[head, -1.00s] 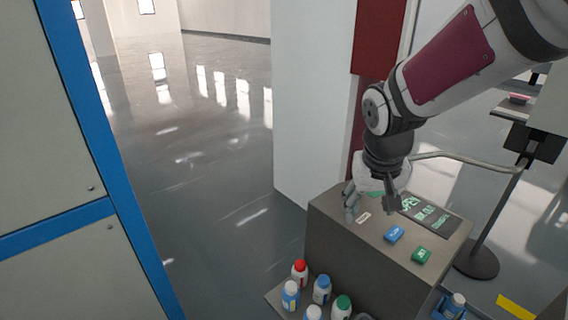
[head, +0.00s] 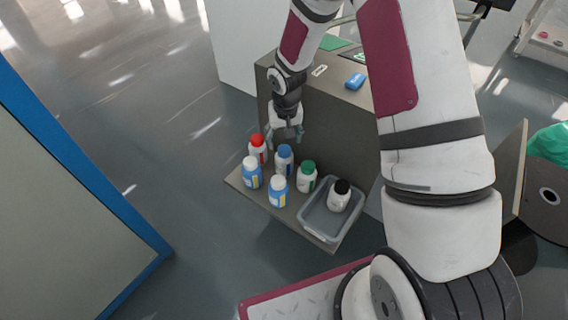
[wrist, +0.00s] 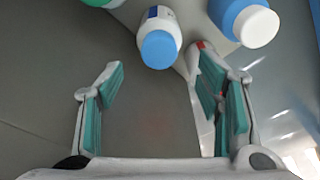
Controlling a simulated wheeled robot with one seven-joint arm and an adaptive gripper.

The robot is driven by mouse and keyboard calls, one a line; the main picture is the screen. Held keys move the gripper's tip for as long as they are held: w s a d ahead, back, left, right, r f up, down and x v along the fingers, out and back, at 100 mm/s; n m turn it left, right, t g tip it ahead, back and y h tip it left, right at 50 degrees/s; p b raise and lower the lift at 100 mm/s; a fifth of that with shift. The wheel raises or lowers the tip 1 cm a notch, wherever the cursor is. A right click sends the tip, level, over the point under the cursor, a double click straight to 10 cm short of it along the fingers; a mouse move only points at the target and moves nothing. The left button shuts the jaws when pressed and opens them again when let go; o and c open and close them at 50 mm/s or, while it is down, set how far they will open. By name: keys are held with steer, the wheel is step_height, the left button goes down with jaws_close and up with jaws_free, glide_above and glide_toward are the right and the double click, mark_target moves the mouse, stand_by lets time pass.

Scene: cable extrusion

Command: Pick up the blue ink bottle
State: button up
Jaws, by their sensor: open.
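The blue ink bottle, taken as the white bottle with a blue cap (head: 284,159), stands upright on a low shelf among other bottles. It also shows in the wrist view (wrist: 163,22), its blue cap facing me at the top middle, between the fingertip lines. My gripper (head: 288,132) is open and empty, pointing down just above this bottle. In the wrist view my gripper (wrist: 158,82) has its teal-padded fingers spread on either side, apart from the cap.
Close by stand a red-capped bottle (head: 258,150), two blue white-capped bottles (head: 251,174) (head: 277,192) and a green-capped bottle (head: 307,178). A grey tray (head: 313,220) holds a black-capped bottle (head: 339,197). A grey cabinet (head: 330,125) rises behind the shelf.

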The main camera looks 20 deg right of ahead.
mark_target(284, 148)
steer(key=f, duration=0.2)
steer(key=f+b, duration=0.1)
steer(key=f, duration=0.2)
steer(key=shift+w+f+b, duration=0.3)
steer(key=shift+w, duration=0.05)
steer(key=shift+w+d+f+b, duration=0.1)
steer(key=shift+f+b, duration=0.65)
steer(key=shift+f, duration=0.6)
steer(key=shift+w+d+f+b, duration=0.1)
steer(key=shift+f+b, duration=0.6)
steer(key=shift+f, duration=0.6)
steer(key=shift+r, duration=0.1)
steer(key=c, duration=1.1)
